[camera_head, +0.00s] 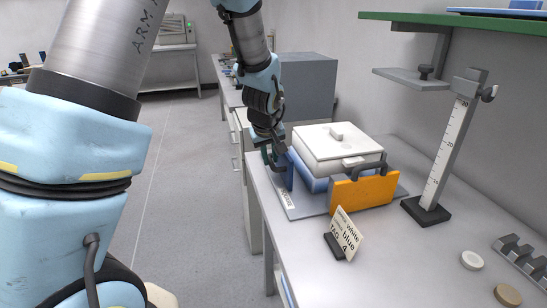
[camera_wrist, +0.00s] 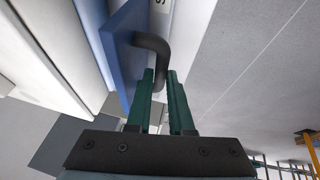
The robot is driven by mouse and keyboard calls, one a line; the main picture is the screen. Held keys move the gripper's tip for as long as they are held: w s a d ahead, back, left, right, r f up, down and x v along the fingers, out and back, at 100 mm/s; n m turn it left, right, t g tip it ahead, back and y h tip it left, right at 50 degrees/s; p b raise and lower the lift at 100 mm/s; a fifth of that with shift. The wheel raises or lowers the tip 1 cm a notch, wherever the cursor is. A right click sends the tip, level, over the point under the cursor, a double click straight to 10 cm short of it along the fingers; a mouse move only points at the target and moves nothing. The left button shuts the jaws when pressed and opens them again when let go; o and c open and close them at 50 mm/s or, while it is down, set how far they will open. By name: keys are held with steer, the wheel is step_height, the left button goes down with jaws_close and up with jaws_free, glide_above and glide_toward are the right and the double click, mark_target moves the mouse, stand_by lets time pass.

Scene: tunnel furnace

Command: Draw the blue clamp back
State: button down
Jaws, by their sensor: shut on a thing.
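The blue clamp (camera_head: 288,174) is an upright blue plate at the left side of a white box (camera_head: 325,158). In the wrist view the blue clamp (camera_wrist: 125,45) has a dark bent handle (camera_wrist: 153,43). My gripper (camera_head: 268,153) is at the clamp's left side. In the wrist view the green fingers of my gripper (camera_wrist: 161,82) are shut on the handle. The far end of the handle is hidden between and behind the fingers. In the head view my gripper's fingertips are small and partly hidden by its own dark body.
An orange clamp (camera_head: 364,193) with a dark handle stands at the box's front. A card (camera_head: 347,236) stands before it. A scale post (camera_head: 445,150), round discs (camera_head: 472,260) and a grey rack (camera_head: 522,258) are to the right. Open floor (camera_head: 190,200) lies left of the bench.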

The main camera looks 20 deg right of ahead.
steer(key=c, duration=1.1)
jaws_free()
steer(key=shift+a, duration=0.3)
steer(key=shift+s+r, duration=0.1)
steer(key=shift+r, duration=0.2)
steer(key=b+v, duration=0.2)
steer(key=v, duration=0.8)
steer(key=s+a+f+g, duration=0.1)
steer(key=s+a+f, duration=0.1)
steer(key=a, duration=0.7)
steer(key=s+a+f+g+y, duration=0.1)
steer(key=s+a+f, duration=0.1)
steer(key=a, duration=0.8)
steer(key=s+a+f+y, duration=0.1)
steer(key=s+a+f, duration=0.1)
steer(key=a, duration=0.8)
steer(key=shift+s+a+f+g, duration=0.15)
steer(key=shift+s+f+g, duration=0.2)
steer(key=shift+f, duration=0.25)
